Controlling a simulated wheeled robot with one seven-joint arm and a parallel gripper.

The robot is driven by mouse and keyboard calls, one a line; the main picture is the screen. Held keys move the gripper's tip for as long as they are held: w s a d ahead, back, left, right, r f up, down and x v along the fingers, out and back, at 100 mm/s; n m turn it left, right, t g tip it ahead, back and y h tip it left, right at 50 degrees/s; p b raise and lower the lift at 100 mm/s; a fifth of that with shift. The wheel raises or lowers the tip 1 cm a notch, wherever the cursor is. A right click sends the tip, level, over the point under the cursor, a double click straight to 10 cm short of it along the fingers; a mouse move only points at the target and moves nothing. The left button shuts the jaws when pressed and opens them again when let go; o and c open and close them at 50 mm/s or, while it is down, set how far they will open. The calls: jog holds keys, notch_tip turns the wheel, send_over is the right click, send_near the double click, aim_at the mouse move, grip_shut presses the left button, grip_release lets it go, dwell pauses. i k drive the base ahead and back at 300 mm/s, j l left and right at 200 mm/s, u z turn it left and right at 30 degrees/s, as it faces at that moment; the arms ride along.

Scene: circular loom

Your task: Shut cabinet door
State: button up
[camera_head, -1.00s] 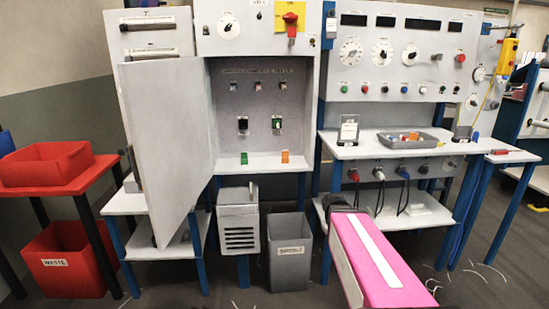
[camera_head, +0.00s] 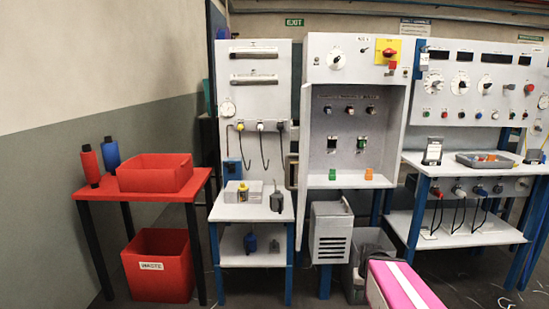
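The cabinet (camera_head: 345,65) is a grey-white upright unit with an open front, right of the middle of the head view. Its door (camera_head: 303,130) stands open on the left side and points toward me, so I see it nearly edge-on as a narrow grey strip. A dark upright handle (camera_head: 292,171) shows on the door's left side. The inside of the cabinet is in plain view, with switches, sockets and a green and an orange block on its ledge.
A red table (camera_head: 150,193) with a red tray and two spools stands left, above a red waste bin (camera_head: 158,268). A small white table (camera_head: 250,210) stands left of the door. A grey bin (camera_head: 366,262) is under the cabinet. Floor in front is open.

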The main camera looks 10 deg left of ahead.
aim_at(305, 100)
jog(key=k+j, duration=0.2)
jog(key=j, duration=0.2)
jog(key=k+j+z, duration=0.1)
jog(key=j, duration=0.35)
jog(key=k+j, duration=0.25)
jog(key=j, duration=0.15)
jog(key=k+j, duration=0.2)
jog(key=j, duration=0.2)
jog(key=j+z, duration=0.05)
